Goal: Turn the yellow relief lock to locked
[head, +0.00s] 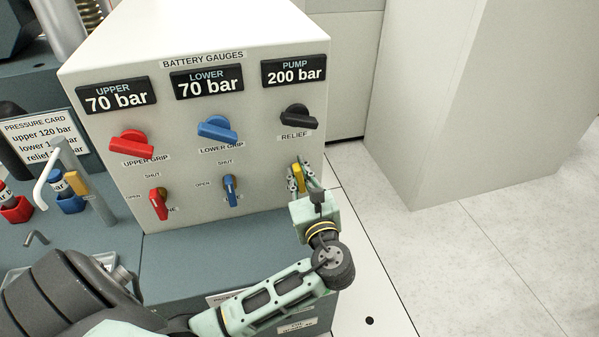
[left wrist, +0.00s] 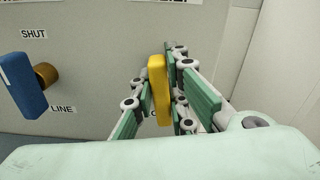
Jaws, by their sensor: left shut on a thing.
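The yellow relief lock (head: 298,177) is a small handle on the lower right of the grey gauge panel, below the black RELIEF knob (head: 298,117). My left gripper (head: 303,182) reaches it from the front and is shut on it. In the left wrist view the yellow lock (left wrist: 158,88) stands about upright between the green finger pads of the left gripper (left wrist: 160,110). The lock's labels are mostly hidden behind the fingers. The PUMP display (head: 294,72) reads 200 bar. My right gripper is not in view.
A blue line valve (head: 231,190) and a red line valve (head: 158,204) sit left of the lock, with blue (head: 217,129) and red (head: 131,144) knobs above. A pressure card (head: 44,140) and tools stand at left. The floor at right is clear.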

